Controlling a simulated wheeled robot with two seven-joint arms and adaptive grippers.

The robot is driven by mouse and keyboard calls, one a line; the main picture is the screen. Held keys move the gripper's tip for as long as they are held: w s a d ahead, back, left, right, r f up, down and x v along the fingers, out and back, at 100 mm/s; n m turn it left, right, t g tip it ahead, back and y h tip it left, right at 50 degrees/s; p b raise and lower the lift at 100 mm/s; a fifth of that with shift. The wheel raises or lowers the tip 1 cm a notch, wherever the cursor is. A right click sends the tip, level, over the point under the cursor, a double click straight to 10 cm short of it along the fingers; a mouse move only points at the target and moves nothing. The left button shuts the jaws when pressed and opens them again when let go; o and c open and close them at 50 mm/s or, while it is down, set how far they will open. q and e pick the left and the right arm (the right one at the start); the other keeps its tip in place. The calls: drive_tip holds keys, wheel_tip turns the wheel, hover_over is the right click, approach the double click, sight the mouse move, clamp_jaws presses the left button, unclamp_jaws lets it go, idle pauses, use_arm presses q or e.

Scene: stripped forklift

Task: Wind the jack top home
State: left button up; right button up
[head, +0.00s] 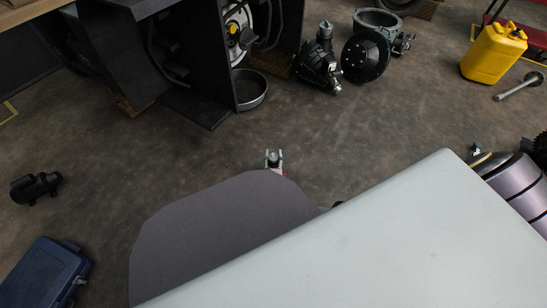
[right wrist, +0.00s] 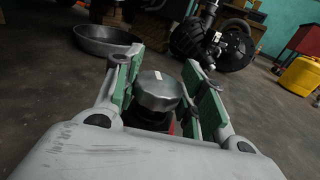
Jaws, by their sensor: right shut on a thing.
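The jack top is a round silver cap (right wrist: 158,92) with a small light label on its side. It sits above a dark and red jack body (right wrist: 172,128), mostly hidden below it. My right gripper (right wrist: 160,66) has its two green-padded fingers on either side of the cap, shut on it. My own body hides most of the jack there. My left gripper is not in view.
The stripped forklift (head: 190,60) stands at the back left, with a metal pan (head: 250,90) by it. Black machine parts (head: 365,56) and a yellow can (head: 493,52) lie farther back. A blue case (head: 45,275) is at the lower left. The floor around the jack is clear.

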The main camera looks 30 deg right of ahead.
sight(273, 157)
drive_tip(key=shift+r, duration=0.1)
drive_tip(key=o, duration=1)
drive_tip(key=shift+o, duration=0.2)
drive_tip(key=shift+r, duration=0.2)
drive_tip(key=shift+r, duration=4.75)
